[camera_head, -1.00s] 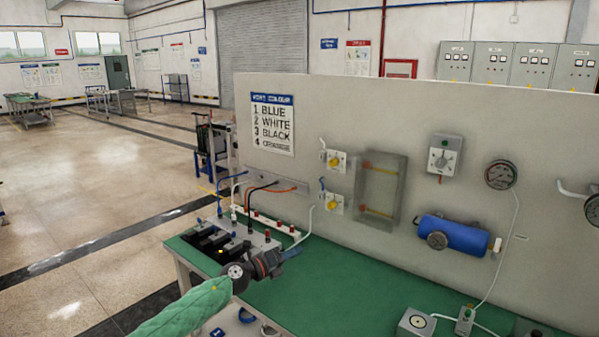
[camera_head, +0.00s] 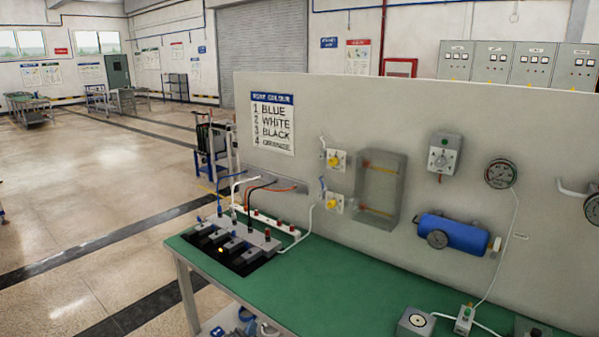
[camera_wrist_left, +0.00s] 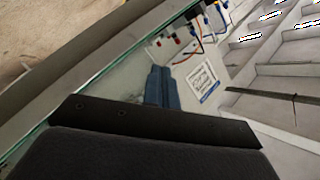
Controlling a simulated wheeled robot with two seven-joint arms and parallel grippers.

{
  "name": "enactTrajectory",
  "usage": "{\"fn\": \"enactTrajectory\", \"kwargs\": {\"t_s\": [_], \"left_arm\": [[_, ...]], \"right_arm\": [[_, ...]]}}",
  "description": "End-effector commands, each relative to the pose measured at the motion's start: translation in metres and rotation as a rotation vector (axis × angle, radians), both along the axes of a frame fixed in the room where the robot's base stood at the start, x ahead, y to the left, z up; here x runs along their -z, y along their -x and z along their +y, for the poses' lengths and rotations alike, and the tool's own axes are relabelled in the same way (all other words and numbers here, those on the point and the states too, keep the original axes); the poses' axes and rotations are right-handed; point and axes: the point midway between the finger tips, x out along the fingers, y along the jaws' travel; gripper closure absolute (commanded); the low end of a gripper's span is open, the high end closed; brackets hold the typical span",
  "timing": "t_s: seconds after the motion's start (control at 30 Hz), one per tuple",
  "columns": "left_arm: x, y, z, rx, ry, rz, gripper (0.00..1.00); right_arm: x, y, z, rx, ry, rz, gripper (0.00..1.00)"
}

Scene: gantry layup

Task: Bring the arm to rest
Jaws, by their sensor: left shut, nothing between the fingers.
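My left gripper (camera_wrist_left: 162,88) shows in the left wrist view, its two blue-grey fingers together with nothing between them. Neither gripper nor arm shows in the head view now. In the wrist view the fingers point toward the back panel with its white sign (camera_wrist_left: 203,80) and the coloured cables, apart from them as far as I can tell. In the head view a grey connector block (camera_head: 262,241) sits at the bench's left end. Blue, white, black and orange cables run from it to the panel. My right gripper is not in view.
The green bench top (camera_head: 330,285) is clear in its middle. An upright grey panel (camera_head: 310,105) stands behind it, carrying a blue cylinder (camera_head: 460,234), a gauge (camera_head: 499,174) and a clear box (camera_head: 381,188). Small devices (camera_head: 416,322) stand at the front right. Open floor lies left.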

Motion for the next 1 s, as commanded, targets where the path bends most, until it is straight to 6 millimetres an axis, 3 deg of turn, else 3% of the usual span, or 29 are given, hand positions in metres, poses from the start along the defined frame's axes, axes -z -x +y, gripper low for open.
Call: {"fn": "enactTrajectory", "kwargs": {"t_s": [0.3,0.6,0.8,1.0], "left_arm": [[0.071,0.115,0.046,-0.217,0.25,0.398,1.0],[0.112,0.236,0.073,-0.379,0.419,0.752,1.0],[0.119,0.286,0.08,-0.433,0.47,0.886,1.0],[0.122,0.321,0.084,-0.468,0.503,0.98,1.0]], "right_arm": [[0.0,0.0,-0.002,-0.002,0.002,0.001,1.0],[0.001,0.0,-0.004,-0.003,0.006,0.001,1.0],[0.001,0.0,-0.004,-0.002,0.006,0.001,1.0],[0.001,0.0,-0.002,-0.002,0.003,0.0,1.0]]}}
